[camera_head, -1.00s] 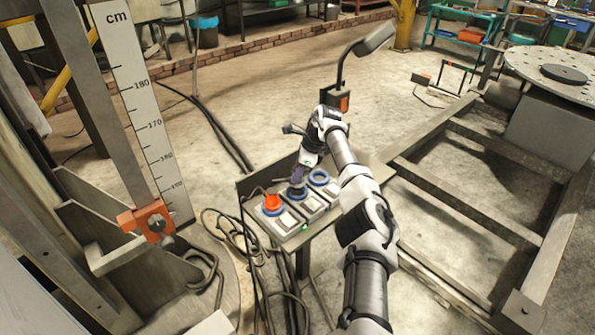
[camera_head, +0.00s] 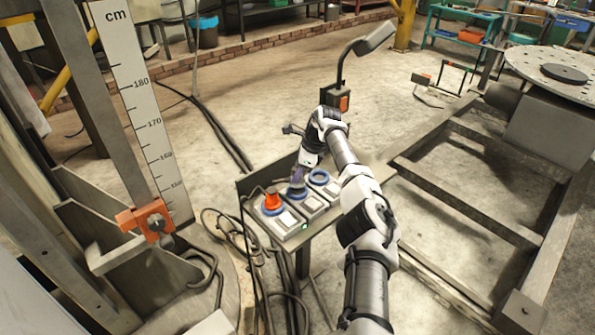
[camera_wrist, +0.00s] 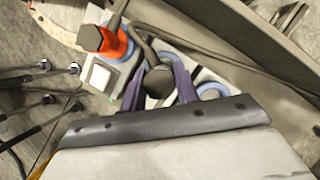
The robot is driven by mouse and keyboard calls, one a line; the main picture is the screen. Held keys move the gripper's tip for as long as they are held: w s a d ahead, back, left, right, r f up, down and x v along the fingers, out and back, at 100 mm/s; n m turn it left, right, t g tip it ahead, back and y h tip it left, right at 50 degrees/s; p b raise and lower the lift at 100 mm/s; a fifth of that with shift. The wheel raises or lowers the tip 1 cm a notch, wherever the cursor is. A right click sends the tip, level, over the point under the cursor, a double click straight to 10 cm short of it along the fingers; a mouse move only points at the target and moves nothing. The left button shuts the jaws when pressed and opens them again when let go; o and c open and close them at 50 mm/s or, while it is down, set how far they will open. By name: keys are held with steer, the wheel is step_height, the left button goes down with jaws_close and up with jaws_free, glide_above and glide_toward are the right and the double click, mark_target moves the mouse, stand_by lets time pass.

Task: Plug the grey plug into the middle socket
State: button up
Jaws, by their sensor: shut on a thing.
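My gripper (camera_wrist: 160,88) is shut on the grey plug (camera_wrist: 158,82), with one purple finger on each side of it. In the head view my gripper (camera_head: 298,178) points down at the middle socket (camera_head: 298,195), the blue-ringed one in the row. The fingers and plug cover most of this socket. I cannot tell how far the plug is in, or whether it is just above. An orange plug (camera_head: 272,201) stands in the left socket; it also shows in the wrist view (camera_wrist: 104,40). The right socket (camera_head: 319,177) is empty, with its blue ring visible.
The sockets sit on a small metal shelf (camera_head: 322,226) with a raised back plate. A green light (camera_head: 305,226) shows on the left box. Loose dark cables hang left of and below the shelf. A metal floor frame (camera_head: 470,205) lies to the right.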

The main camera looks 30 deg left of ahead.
steer(key=shift+f+b, duration=0.8)
steer(key=shift+f, duration=0.45)
stand_by(0.3)
steer(key=o, duration=1.2)
steer(key=shift+c, duration=0.2)
steer(key=b+v, duration=0.1)
steer(key=v, duration=1.3)
steer(key=shift+b, duration=0.35)
steer(key=shift+w+f, duration=0.1)
